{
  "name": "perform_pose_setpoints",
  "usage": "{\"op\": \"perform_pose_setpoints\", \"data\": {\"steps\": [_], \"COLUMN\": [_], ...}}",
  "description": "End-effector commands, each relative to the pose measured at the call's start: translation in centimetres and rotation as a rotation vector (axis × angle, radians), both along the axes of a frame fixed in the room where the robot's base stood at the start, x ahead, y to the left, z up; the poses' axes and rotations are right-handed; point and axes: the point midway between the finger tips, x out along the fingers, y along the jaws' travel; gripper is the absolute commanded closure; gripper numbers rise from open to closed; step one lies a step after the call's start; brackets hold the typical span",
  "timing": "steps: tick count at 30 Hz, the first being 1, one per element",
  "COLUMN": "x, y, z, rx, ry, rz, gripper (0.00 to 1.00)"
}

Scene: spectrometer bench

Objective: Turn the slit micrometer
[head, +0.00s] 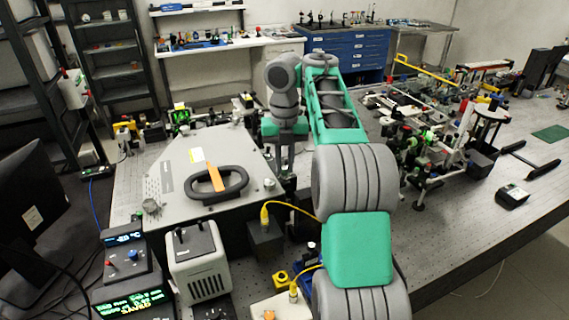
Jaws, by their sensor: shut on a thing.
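The spectrometer housing (205,165) is a large pale grey box with a black handle on its lid. My gripper (288,187) points down beside the housing's right edge, below the wrist of my grey and green arm. Its jaws are shut on a small dark part there, which I take to be the slit micrometer. The jaws and the housing's edge hide most of that part, and its scale cannot be read.
A yellow-plugged cable (265,215) and a white lamp box (196,262) stand in front of the housing. Control boxes with lit displays (122,240) and a monitor (38,205) are at left. Crowded optics (435,140) fill the bench at right.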

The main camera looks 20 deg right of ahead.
Motion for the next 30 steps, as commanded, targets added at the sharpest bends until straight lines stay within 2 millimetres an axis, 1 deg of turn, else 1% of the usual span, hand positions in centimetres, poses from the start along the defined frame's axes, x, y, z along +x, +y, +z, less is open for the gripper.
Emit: {"op": "perform_pose_setpoints", "data": {"steps": [30], "x": [-0.12], "y": [-0.05], "z": [-0.12], "rx": [-0.001], "ry": [0.001], "rz": [-0.942], "gripper": [1.00]}}
